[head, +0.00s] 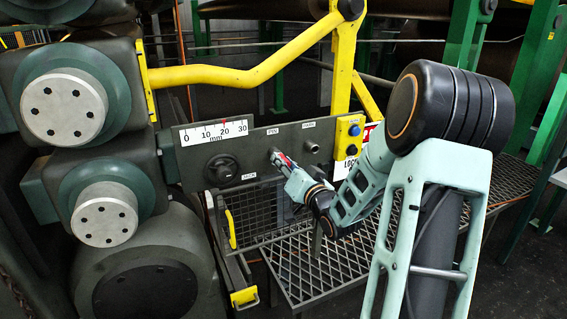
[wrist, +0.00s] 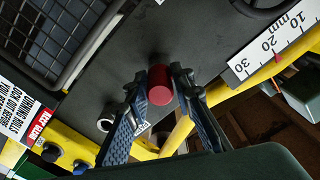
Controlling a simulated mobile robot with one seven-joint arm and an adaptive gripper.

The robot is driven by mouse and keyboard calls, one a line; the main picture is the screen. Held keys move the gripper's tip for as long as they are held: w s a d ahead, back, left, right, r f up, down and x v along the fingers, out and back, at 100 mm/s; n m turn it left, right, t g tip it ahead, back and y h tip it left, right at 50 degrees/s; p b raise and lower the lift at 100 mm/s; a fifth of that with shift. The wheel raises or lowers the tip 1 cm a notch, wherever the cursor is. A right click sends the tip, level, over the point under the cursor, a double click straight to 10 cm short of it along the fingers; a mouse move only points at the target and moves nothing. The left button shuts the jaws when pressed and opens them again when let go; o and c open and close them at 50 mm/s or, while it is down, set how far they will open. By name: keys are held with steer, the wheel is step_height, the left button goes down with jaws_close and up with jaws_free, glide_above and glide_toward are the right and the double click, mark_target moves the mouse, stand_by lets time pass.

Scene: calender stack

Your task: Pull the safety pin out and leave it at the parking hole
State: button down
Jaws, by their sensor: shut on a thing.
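The safety pin shows as a red cylindrical head (wrist: 160,85) in the wrist view, between the two fingers of my gripper (wrist: 161,92). In the head view my gripper (head: 285,163) is at the dark panel, just below the "PIN" label, shut on the pin's red head. The pin's shaft is hidden behind its head in the wrist view, so I cannot tell how deep it sits. The parking hole (head: 312,146) is a short round socket under the right-hand label, to the right of the pin. It also shows as a ring (wrist: 106,122) in the wrist view, beside the left finger.
The panel (head: 195,155) carries a millimetre scale (head: 214,131) and a black jack knob (head: 222,170). A yellow button box (head: 349,137) stands right of the parking hole. A yellow bar (head: 235,76) passes above. A mesh guard (head: 262,216) lies below.

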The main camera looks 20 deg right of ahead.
steer(key=shift+s, duration=1.5)
stand_by(1.2)
steer(key=shift+s+d, duration=0.15)
steer(key=shift+s, duration=2.75)
steer(key=shift+s, duration=0.15)
